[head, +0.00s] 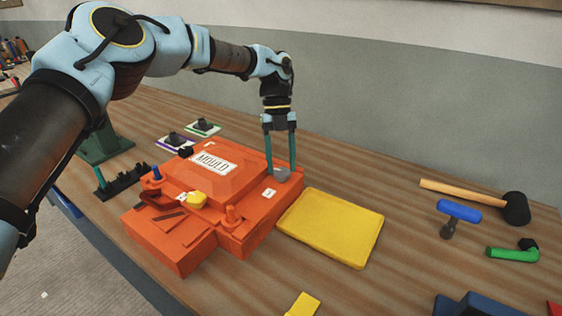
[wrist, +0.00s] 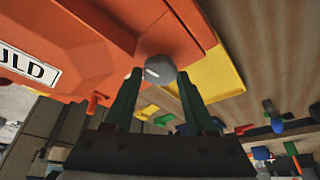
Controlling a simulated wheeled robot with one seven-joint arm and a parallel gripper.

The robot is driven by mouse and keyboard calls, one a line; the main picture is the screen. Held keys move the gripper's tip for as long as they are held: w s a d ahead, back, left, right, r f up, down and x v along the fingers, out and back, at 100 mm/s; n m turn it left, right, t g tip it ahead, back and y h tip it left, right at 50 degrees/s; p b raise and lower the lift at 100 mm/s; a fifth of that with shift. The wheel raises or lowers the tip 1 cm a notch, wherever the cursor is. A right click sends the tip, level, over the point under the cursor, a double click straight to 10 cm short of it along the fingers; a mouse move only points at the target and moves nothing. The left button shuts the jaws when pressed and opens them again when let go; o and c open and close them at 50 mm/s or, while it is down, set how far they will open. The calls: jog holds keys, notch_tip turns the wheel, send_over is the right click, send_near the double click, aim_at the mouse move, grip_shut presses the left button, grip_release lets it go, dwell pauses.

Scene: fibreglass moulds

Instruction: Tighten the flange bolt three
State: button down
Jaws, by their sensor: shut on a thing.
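The orange mould (head: 215,190), with a white MOULD label, sits on the wooden bench. A rounded grey bolt head (head: 281,175) stands at its far right corner, beside a small white tag (head: 269,193) whose mark is too small to read. My gripper (head: 281,170) points straight down at this corner, with its two teal fingers on either side of the bolt head and shut on it. In the wrist view the grey bolt head (wrist: 160,69) shows between the fingertips. Whether it is the third bolt cannot be read.
A yellow tray (head: 335,228) lies right of the mould. Further right are a black-headed mallet (head: 515,208), a blue T-handled tool (head: 459,212) and a green-handled tool (head: 513,254). A blue knob (head: 157,173) and an orange knob (head: 232,216) stand up from the mould.

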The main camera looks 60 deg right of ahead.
jog(key=shift+c, duration=1.1)
grip_release()
jog(key=b+v, duration=0.2)
jog(key=v, duration=0.8)
jog(key=shift+w+r, duration=0.15)
jog(key=shift+r, duration=0.2)
jog(key=shift+d, duration=0.15)
